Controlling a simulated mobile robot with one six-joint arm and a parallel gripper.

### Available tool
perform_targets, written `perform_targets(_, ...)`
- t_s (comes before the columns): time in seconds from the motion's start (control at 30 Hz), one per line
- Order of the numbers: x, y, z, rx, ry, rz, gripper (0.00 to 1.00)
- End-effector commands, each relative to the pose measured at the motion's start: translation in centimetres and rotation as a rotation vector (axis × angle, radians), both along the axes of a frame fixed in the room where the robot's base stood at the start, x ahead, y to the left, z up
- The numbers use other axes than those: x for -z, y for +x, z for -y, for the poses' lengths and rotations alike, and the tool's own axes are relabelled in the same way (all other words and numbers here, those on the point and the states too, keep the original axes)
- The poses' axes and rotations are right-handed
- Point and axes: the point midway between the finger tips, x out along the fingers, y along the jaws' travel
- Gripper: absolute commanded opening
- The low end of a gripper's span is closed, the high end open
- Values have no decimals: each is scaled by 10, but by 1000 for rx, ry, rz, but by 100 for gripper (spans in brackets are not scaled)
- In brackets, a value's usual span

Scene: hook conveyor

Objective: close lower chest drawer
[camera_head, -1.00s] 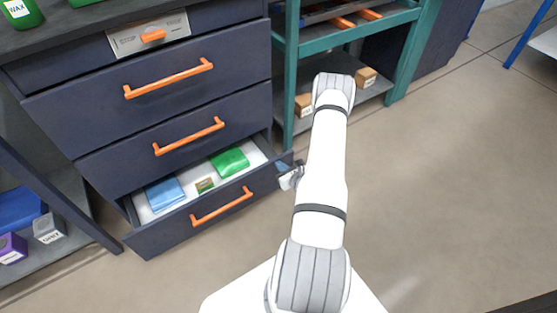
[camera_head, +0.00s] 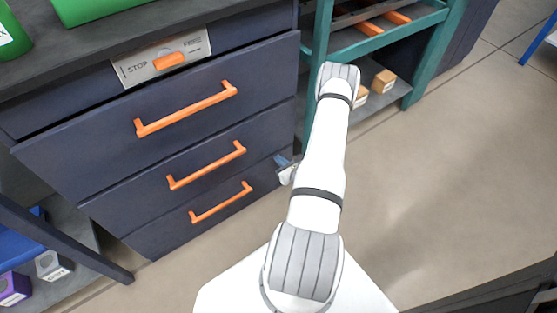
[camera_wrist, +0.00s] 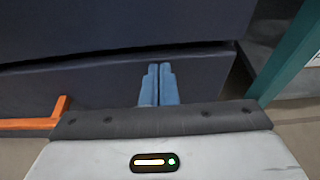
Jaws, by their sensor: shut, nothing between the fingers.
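The lower chest drawer (camera_head: 215,213) is pushed in, its front about in line with the drawers above, and its contents are hidden. Its orange handle (camera_head: 221,203) runs along the front; the handle's end also shows at the left in the wrist view (camera_wrist: 40,123). My gripper (camera_head: 283,161) is at the right end of the lower drawer front, partly hidden by my arm. In the wrist view its two blue fingers (camera_wrist: 158,83) are shut together and empty, pointing at the drawer front. They look at or very near its surface; I cannot tell whether they touch.
The drawers above, with orange handles (camera_head: 207,166), are shut. A teal shelf unit (camera_head: 318,60) stands close to the right of the chest, with small boxes (camera_head: 384,80) on its lower shelf. A dark rack (camera_head: 70,250) stands at left. Floor at right is clear.

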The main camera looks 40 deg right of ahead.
Motion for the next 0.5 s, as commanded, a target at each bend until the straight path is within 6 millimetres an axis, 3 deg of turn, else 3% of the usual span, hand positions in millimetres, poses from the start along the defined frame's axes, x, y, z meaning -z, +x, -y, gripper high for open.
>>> perform_targets(0.5,-2,5,-1,-8,-6,8,0)
